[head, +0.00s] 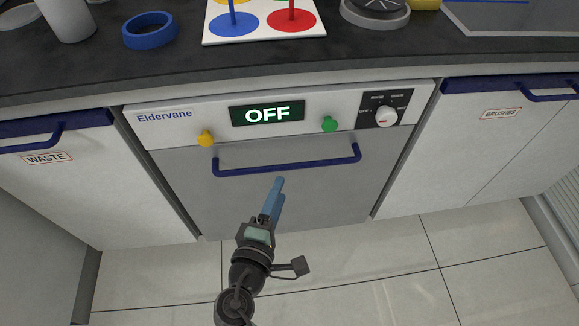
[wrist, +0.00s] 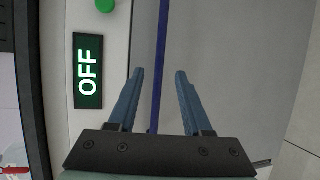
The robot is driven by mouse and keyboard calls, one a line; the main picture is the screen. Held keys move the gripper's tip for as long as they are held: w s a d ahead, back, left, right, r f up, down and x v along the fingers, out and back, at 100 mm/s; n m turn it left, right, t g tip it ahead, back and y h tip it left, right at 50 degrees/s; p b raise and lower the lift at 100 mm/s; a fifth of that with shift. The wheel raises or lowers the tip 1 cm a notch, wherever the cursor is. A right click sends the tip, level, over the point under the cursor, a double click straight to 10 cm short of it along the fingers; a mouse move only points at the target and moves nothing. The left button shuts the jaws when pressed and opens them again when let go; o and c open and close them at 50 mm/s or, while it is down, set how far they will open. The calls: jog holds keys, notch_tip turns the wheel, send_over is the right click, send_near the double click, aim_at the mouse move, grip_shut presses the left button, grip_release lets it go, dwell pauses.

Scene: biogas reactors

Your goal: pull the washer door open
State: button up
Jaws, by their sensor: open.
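The washer door (head: 275,205) is a grey panel under a white control strip, and it looks shut. Its dark blue bar handle (head: 287,166) runs across the top of the door. My gripper (head: 280,184) is in front of the door, with its blue fingers pointing toward the handle, just below it in the head view. In the wrist view my gripper (wrist: 160,73) is open, and the handle (wrist: 159,50) runs up the picture between the lines of its two fingers. The fingers are not seen closed on it. The washer display (head: 267,114) reads OFF.
The strip has a yellow button (head: 206,138), a green button (head: 329,124) and a dial (head: 386,116). A WASTE cabinet (head: 85,190) is at left and a BRUSHES cabinet (head: 480,150) at right, both with blue handles. The tiled floor (head: 350,275) before the washer is clear.

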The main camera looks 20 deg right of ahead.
aim_at(288, 169)
jog(key=b+x, duration=0.1)
jog(key=x, duration=0.8)
jog(key=shift+b, duration=0.35)
grip_shut()
dwell(0.9)
